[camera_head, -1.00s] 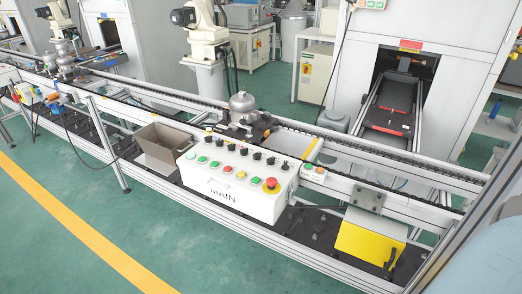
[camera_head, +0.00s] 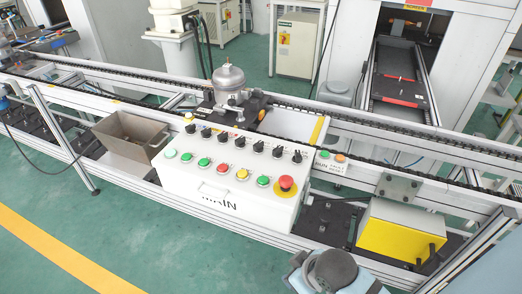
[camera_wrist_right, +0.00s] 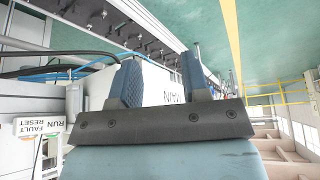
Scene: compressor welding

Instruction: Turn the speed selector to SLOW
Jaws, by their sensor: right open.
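The white control box (camera_head: 225,196) marked MAIN stands at the front of the conveyor in the head view. A row of several black selector knobs (camera_head: 239,142) runs along its sloped top, behind a row of coloured buttons. The knob labels are too small to read, so I cannot tell which is the speed selector. My right gripper (camera_wrist_right: 160,84) shows in the right wrist view with its two blue fingers apart and nothing between them. My left gripper is in neither view.
A red emergency button (camera_head: 287,183) sits at the box's right end. A small RUN / FAULT RESET panel (camera_wrist_right: 40,126) is beside the gripper. A brown open bin (camera_head: 120,136) is left of the box, a yellow box (camera_head: 400,230) right.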

